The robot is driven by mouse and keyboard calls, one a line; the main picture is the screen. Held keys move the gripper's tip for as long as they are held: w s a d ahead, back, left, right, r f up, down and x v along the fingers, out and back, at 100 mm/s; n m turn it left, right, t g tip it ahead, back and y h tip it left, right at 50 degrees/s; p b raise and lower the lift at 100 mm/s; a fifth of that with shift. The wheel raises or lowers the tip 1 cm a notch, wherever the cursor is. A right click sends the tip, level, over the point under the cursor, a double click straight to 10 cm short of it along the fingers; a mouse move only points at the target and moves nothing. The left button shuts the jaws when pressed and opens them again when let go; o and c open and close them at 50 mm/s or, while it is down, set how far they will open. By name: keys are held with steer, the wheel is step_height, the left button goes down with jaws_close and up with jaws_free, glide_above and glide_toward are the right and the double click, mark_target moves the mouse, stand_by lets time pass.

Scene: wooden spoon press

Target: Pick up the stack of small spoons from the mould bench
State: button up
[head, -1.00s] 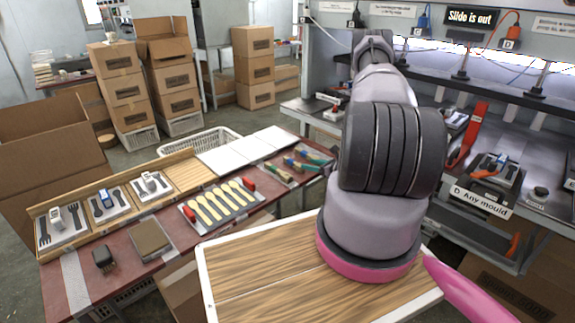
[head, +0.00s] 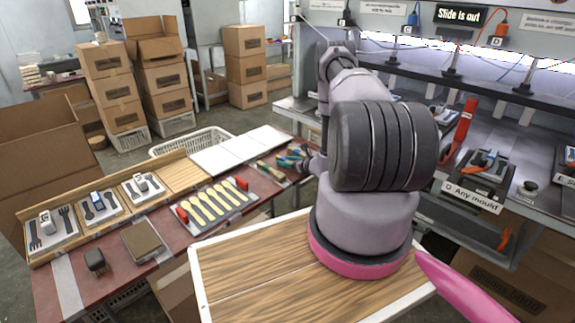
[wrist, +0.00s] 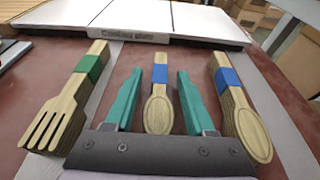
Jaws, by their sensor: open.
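The small spoon stack (wrist: 158,108), pale wood with a blue band, lies in the middle of the wrist view. My gripper (wrist: 159,78) is open, with one teal finger on each side of this stack and visible gaps to it. A fork stack (wrist: 68,105) with a green band lies to the left. A larger spoon stack (wrist: 238,105) with a blue band lies to the right. In the head view, my gripper (head: 292,160) is over the far right part of the red mould bench (head: 190,228), partly covering the stacks.
White cooling plates (wrist: 150,18) lie just beyond the stacks. A dark tray of spoons (head: 215,205) with red handles and a wooden rack (head: 183,172) lie further left on the bench. A wooden-topped surface (head: 255,265) is below my arm. Cardboard boxes (head: 165,75) stand behind.

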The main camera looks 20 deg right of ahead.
jaws_close()
steer(key=shift+r, duration=0.15)
